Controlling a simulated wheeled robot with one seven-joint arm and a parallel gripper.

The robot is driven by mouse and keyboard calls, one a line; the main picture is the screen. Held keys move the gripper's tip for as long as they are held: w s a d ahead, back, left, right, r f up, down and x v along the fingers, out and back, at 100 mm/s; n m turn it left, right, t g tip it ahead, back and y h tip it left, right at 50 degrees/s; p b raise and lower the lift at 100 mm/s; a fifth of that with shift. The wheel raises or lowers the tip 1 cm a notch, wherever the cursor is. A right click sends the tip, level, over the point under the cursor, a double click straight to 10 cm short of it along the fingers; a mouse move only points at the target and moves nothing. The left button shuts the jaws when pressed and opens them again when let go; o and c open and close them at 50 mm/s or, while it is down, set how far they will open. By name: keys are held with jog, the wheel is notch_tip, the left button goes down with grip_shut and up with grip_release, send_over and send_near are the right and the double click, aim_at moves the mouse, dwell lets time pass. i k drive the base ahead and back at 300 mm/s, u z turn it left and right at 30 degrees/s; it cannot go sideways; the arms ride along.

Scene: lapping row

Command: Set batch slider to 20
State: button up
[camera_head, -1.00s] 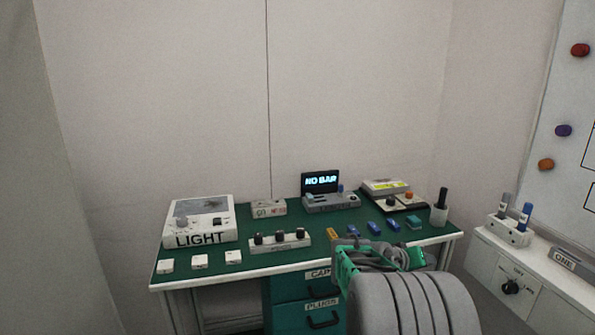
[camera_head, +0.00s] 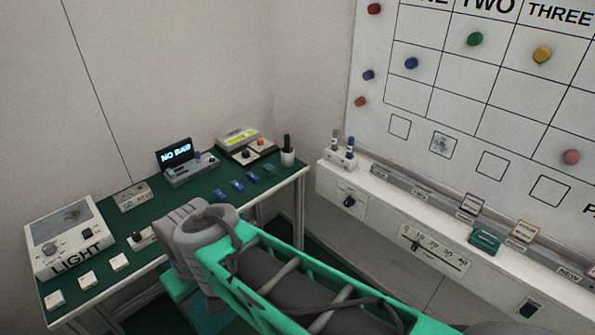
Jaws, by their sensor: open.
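A white slider plate (camera_head: 449,262) with a scale reading 0, 10, 20, 30, 40 sits on the front of the white ledge at the right. Its small dark slider knob (camera_head: 415,244) stands toward the left, low end of the scale, around 10; the exact value is too small to read. My arm, with green and grey links, crosses the lower middle, left of and in front of the plate. My gripper does not show, and nothing covers the scale.
A dark rotary knob (camera_head: 349,202) is left of the slider plate on the same ledge. A whiteboard (camera_head: 480,120) with coloured magnets rises behind. The green desk (camera_head: 215,205) with several devices is at left.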

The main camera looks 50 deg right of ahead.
aim_at(414, 247)
jog(key=z, duration=2.75)
